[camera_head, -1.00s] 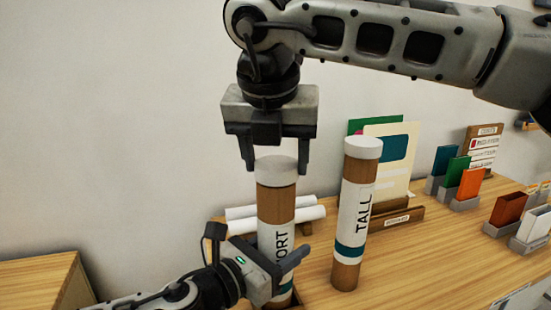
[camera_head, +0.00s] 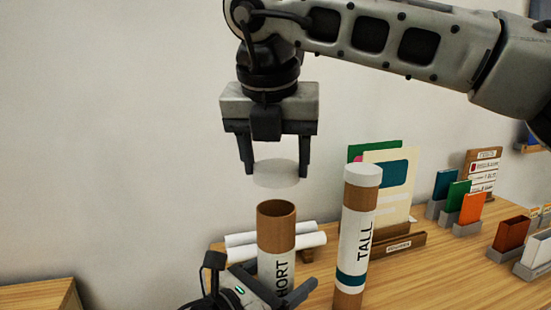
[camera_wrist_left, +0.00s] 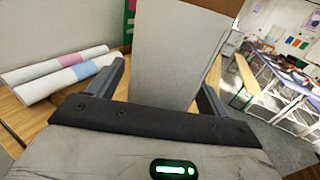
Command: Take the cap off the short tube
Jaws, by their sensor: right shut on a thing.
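The short tube (camera_head: 277,235) stands upright, brown with a white label partly reading "HORT". Its top is uncovered and shows a dark round opening. The white cap (camera_head: 276,173) is between the fingers of my right gripper (camera_head: 275,165), which is shut on it, clear above the tube. My left gripper (camera_head: 275,290) has its fingers on either side of the short tube, low on its body. In the left wrist view the tube (camera_wrist_left: 170,60) stands between the fingers; whether both press on it is unclear. The tube's base is hidden in the head view.
The tall tube (camera_head: 356,235) with its white cap stands close on the right. White paper rolls (camera_head: 240,246) lie behind the short tube. A card stand (camera_head: 395,245) and several coloured holders (camera_head: 472,208) are farther right. A separate wooden surface (camera_head: 40,294) is at lower left.

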